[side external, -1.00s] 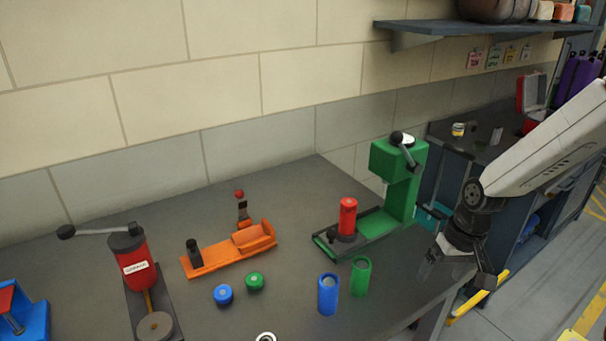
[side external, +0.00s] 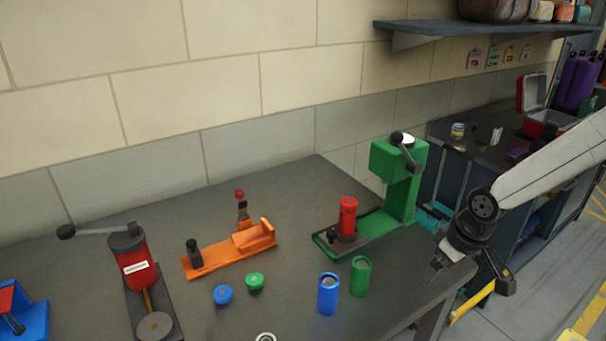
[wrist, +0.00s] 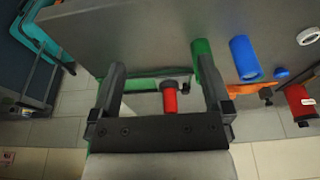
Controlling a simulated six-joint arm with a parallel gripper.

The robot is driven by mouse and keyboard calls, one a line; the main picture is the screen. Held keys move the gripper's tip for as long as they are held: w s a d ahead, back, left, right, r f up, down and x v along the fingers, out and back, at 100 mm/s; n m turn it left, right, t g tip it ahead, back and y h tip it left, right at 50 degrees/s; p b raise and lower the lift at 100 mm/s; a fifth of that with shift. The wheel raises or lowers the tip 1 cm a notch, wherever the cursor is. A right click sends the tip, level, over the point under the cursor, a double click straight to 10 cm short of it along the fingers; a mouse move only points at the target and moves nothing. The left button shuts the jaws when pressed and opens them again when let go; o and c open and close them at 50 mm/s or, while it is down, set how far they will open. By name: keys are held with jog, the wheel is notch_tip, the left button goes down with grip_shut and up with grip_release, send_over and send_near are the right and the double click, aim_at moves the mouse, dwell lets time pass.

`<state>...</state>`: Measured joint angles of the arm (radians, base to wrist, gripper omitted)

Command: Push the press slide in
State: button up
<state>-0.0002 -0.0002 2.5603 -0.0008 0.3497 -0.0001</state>
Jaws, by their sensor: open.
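The green press (side external: 400,180) stands at the back right of the grey table, with a black crank on its head. Its low base (side external: 375,226) runs out toward the left. The slide (side external: 345,244) is a dark round holder at the outer end of this base, clear of the press head. A red canister (side external: 348,215) stands upright on it; the canister also shows in the wrist view (wrist: 169,98). My gripper (side external: 440,262) is at the right, over the table's right edge, apart from the press. In the wrist view my gripper (wrist: 158,75) is open and empty.
A blue canister (side external: 328,294) and a green canister (side external: 361,276) stand in front of the press. An orange fixture (side external: 230,252), two caps and a red grinder (side external: 134,262) are further left. A side bench (side external: 480,150) stands behind my arm.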

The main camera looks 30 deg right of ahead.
jog(key=shift+w, duration=0.1)
jog(key=c, duration=0.7)
jog(key=shift+w+a, duration=0.15)
jog(key=shift+w, duration=0.15)
jog(key=c, duration=0.4)
jog(key=w+a+n, duration=0.1)
jog(key=w, duration=0.1)
jog(key=w+n, duration=0.2)
jog(key=w+a+n+g, duration=0.1)
jog(key=w+n, duration=0.1)
jog(key=w, duration=0.1)
jog(key=shift+a+r+h, duration=0.3)
jog(key=shift+h, duration=0.1)
grip_shut()
jog(key=w+a+f+n+h, duration=0.1)
jog(key=w+a+n+h, duration=0.6)
jog(key=w+a+n, duration=0.7)
jog(key=w+a, duration=0.1)
jog(key=w, duration=0.2)
jog(key=shift+w+a+f+n, duration=0.15)
jog(key=shift+w+a+n, duration=0.2)
jog(key=shift+n, duration=0.05)
